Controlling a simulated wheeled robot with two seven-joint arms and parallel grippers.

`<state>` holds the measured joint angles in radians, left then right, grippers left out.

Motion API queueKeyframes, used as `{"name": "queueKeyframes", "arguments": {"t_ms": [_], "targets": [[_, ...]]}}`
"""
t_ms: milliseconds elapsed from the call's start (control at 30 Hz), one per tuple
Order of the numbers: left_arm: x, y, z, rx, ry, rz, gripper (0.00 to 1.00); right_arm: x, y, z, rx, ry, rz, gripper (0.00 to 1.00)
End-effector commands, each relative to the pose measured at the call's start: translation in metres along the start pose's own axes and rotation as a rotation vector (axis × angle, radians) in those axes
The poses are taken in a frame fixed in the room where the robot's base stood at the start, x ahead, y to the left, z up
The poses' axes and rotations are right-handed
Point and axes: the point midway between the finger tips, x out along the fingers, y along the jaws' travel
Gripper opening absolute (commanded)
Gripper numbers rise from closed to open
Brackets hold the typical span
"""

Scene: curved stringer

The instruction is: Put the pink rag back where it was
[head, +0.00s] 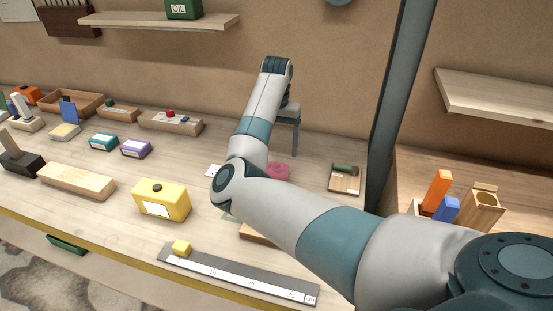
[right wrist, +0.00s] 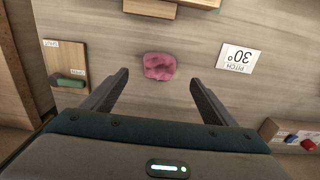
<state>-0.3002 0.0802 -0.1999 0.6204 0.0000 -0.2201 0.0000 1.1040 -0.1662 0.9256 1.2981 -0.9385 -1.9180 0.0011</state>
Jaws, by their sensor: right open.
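The pink rag (head: 279,171) lies on the workbench (head: 130,221), partly hidden behind my right arm in the head view. In the right wrist view the rag (right wrist: 159,66) is a small crumpled patch lying flat beyond the fingertips, between their lines. My right gripper (right wrist: 159,78) is open and empty, with the rag ahead of it and not between the fingers. In the head view the right gripper (head: 291,130) hangs above the back of the bench. My left gripper is not in view.
A small board with a green-handled tool (head: 345,178) is to the right, near a dark post (head: 392,105). A yellow box (head: 161,200) and a steel ruler (head: 235,277) are nearer the front.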

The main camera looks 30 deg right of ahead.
Motion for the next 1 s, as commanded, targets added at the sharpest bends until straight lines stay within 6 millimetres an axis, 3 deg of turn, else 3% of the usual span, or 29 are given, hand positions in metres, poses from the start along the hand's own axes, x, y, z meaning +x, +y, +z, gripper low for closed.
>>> {"name": "queueKeyframes", "arguments": {"t_ms": [300, 1000], "targets": [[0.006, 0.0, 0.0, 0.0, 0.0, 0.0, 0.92, -0.026, 0.0, -0.001, 0.0, 0.001, 0.0, 0.8], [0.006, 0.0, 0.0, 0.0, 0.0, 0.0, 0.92, -0.026, 0.0, 0.0, 0.0, 0.0, 0.0, 0.8]]}}
